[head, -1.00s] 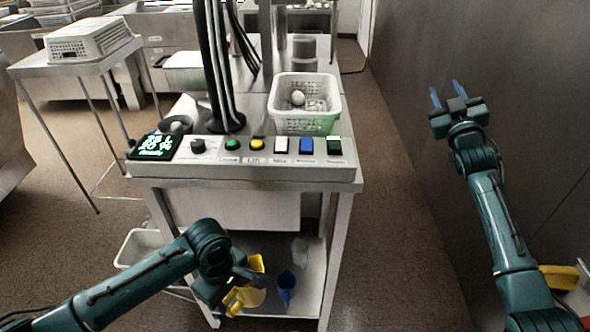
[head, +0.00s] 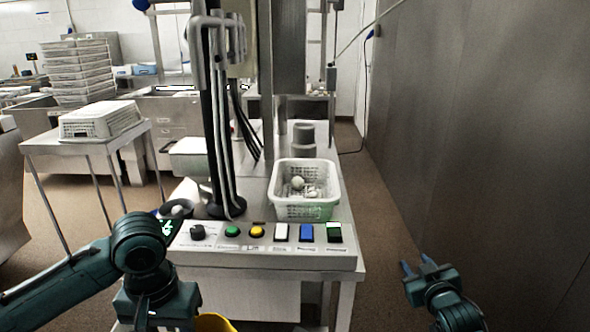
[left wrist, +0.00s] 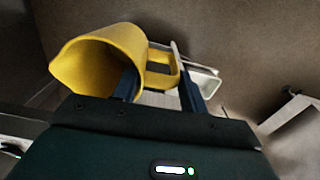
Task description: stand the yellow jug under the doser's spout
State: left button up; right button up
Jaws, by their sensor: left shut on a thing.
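The yellow jug (head: 214,322) shows only as a rim piece at the bottom edge of the head view. In the left wrist view the jug (left wrist: 98,62) lies tilted, its mouth to the left. My left gripper (left wrist: 160,88) is shut on the jug's handle, with a finger on each side. The doser appears to be the bench unit with a front button panel (head: 262,247) and dark upright tubes (head: 217,130). I cannot make out its spout. My right gripper (head: 420,268) is open and empty, right of the bench.
A white perforated basket (head: 304,208) with pale round items stands on the bench behind the buttons. A side table with an upturned basket (head: 100,121) is at the left. A grey wall (head: 480,150) borders the right. Floor is clear between bench and wall.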

jog(key=s+a+f+g+y, duration=0.1)
jog(key=s+a+f, duration=0.3)
jog(key=s, duration=0.6)
jog(key=s+a+f+g+y, duration=0.1)
jog(key=s+a+f, duration=0.4)
jog(key=s, duration=0.6)
jog(key=s+a+f+g+y, duration=0.1)
jog(key=s+a+f, duration=0.3)
jog(key=s, duration=0.6)
jog(key=shift+s+a+f+m+g, duration=0.15)
jog(key=shift+a+f+m+g, duration=0.15)
jog(key=shift+a+g, duration=0.45)
jog(key=shift+d, duration=0.25)
